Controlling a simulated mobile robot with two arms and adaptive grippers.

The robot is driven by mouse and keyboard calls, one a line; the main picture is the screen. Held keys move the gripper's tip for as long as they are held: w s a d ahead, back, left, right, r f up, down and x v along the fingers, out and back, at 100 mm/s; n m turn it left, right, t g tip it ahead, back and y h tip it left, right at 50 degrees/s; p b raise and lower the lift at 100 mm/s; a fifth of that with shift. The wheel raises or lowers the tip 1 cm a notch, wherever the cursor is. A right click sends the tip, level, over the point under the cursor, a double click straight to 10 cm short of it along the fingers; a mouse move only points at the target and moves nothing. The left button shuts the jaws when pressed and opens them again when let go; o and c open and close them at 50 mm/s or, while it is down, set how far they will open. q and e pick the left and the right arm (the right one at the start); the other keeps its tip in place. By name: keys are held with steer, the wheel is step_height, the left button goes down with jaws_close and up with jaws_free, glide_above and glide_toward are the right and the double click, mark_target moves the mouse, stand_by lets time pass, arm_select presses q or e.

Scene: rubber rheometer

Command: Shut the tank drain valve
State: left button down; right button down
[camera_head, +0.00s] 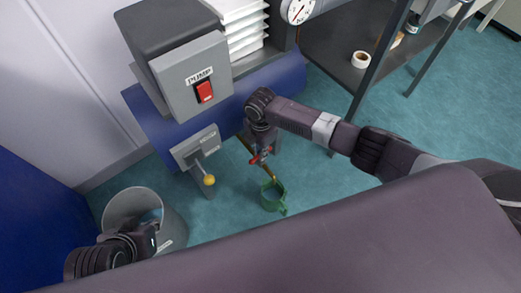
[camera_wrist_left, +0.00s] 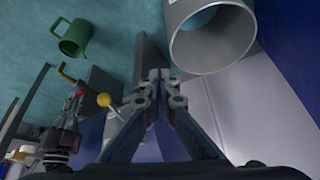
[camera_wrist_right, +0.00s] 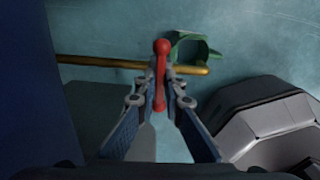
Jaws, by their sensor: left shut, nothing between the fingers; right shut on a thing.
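The red valve handle (camera_wrist_right: 160,90) sits on a thin brass drain pipe (camera_wrist_right: 100,62). My right gripper (camera_wrist_right: 160,72) is shut on the handle, which lies across the pipe in the right wrist view. In the head view, the handle (camera_head: 261,156) shows just below my right gripper (camera_head: 262,144). A green jug (camera_head: 273,196) stands on the floor near the pipe's open end; I cannot tell what is in it. My left gripper (camera_wrist_left: 160,76) is shut and empty, away from the valve; in the head view its fingertips are hard to make out.
A grey bin (camera_head: 172,229) stands by my left arm. A lever with a yellow knob (camera_head: 209,180) sticks out left of the valve. The pump box with a red switch (camera_head: 204,92) is above. A dark shelf (camera_head: 335,52) stands at the right.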

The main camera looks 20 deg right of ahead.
arm_select(q)
steer(key=shift+s+a+f+g+p, duration=0.1)
steer(key=shift+s+a+f+g, duration=0.2)
steer(key=shift+s, duration=0.45)
steer(key=shift+s+a+f+g+p, duration=0.1)
steer(key=shift+s+g, duration=0.25)
steer(key=shift+s, duration=0.35)
steer(key=shift+s+a+f+g+p, duration=0.1)
steer(key=shift+s+a+g, duration=0.2)
steer(key=shift+s, duration=0.45)
arm_select(e)
steer(key=shift+m, duration=0.4)
arm_select(q)
steer(key=shift+d, duration=0.1)
arm_select(e)
steer(key=c, duration=2)
jaws_free()
steer(key=shift+c, duration=0.2)
steer(key=shift+r, duration=0.1)
step_height(320, 180, up, 12)
